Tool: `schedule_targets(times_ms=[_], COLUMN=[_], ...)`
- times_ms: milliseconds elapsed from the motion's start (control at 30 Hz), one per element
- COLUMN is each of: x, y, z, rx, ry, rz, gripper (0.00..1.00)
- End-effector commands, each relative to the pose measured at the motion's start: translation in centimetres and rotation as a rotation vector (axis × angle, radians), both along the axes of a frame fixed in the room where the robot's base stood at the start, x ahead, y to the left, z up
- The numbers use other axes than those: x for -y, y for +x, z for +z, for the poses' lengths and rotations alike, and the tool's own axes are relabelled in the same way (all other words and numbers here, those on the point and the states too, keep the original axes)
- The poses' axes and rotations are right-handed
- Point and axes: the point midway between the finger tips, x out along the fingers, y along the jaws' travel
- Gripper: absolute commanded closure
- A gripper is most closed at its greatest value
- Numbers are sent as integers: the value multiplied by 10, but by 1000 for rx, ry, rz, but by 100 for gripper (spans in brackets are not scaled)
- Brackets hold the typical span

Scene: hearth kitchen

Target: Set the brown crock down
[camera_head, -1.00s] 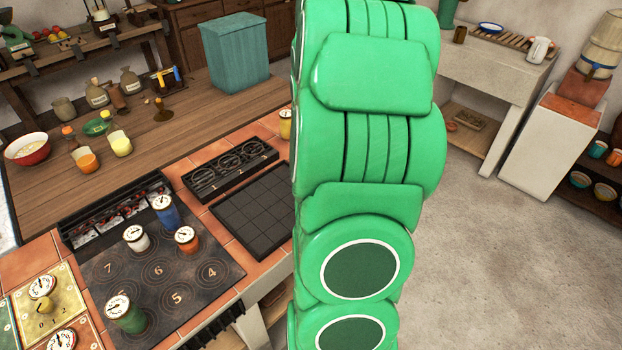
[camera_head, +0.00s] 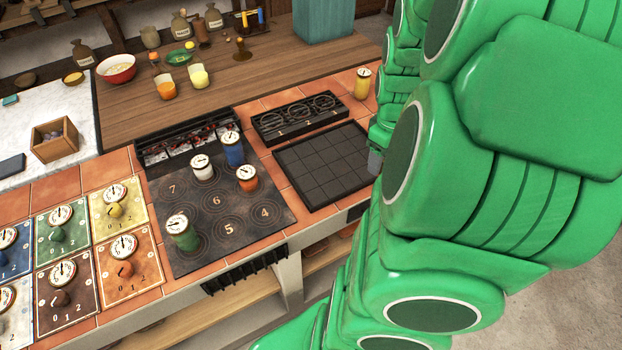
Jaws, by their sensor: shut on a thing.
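Only a grey sliver of my gripper (camera_head: 375,161) shows, beside the right edge of the dark gridded plate (camera_head: 290,172). Its fingertips are hidden behind my large green arm links. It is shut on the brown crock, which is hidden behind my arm. I see no brown crock elsewhere. A green crock (camera_head: 183,236), a white crock (camera_head: 203,172), a blue crock (camera_head: 233,152) and an orange crock (camera_head: 247,181) stand on the dark hob (camera_head: 205,255), each with a dial lid. Spots 4, 5, 6 and 7 on the hob look empty.
A yellow crock (camera_head: 362,84) stands behind the plate, right of a black rack with round grates (camera_head: 297,118). The visible gridded plate is bare. Coloured dial panels (camera_head: 128,265) lie left of the hob. Bowls and glasses stand on the wooden counter (camera_head: 265,80).

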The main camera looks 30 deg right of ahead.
Motion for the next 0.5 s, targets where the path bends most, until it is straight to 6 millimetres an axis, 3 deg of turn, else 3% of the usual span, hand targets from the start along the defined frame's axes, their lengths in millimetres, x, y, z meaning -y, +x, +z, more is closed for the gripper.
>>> schedule_targets(times_ms=[267,500], x=[-16,-54], y=[15,42], z=[-3,-10], rx=[1,0], ry=[0,1], rz=[-3,-19], gripper=[84,84])
